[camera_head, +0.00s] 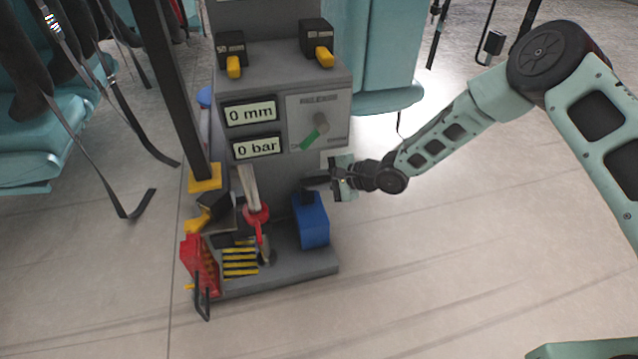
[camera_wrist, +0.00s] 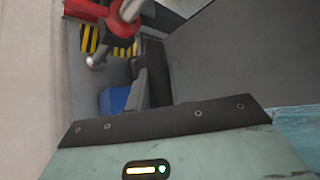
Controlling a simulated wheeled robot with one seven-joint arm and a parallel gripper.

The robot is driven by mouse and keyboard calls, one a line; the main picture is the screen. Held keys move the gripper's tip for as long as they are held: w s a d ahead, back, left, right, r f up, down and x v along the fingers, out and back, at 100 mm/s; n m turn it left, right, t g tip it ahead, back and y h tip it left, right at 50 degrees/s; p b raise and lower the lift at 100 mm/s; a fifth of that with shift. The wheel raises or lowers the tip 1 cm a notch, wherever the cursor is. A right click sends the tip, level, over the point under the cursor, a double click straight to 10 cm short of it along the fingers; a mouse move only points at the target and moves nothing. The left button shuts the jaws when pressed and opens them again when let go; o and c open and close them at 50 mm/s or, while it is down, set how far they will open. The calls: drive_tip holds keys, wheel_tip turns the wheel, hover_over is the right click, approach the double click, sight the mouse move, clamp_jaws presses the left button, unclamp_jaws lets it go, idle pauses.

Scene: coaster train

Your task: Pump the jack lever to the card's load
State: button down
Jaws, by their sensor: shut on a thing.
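A grey jack stand (camera_head: 275,85) carries two displays, reading "0 mm" (camera_head: 250,113) and "0 bar" (camera_head: 256,146). My gripper (camera_head: 318,181) comes from the right and is shut on a dark piece above the block. Its fingers (camera_wrist: 150,80) partly hide that piece. I cannot tell whether it is the jack lever.
A red collar with a pale bar (camera_head: 257,215) stands left of the block, near black-yellow stripes (camera_head: 240,262). A red part (camera_head: 200,262) with a black loop is at front left. Teal seats (camera_head: 40,130) with hanging straps stand behind. The floor at right is clear.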

drive_tip(key=shift+w+r, duration=0.45)
drive_tip(key=shift+w, duration=0.15)
drive_tip(key=c, duration=1.3)
unclamp_jaws()
drive_tip(key=shift+f, duration=0.1)
drive_tip(key=shift+o, duration=0.2)
drive_tip(key=shift+s+a, duration=0.1)
drive_tip(key=p+v, duration=0.6)
drive_tip(key=v, duration=1.1)
drive_tip(key=shift+o, duration=0.3)
drive_tip(key=shift+s, duration=0.15)
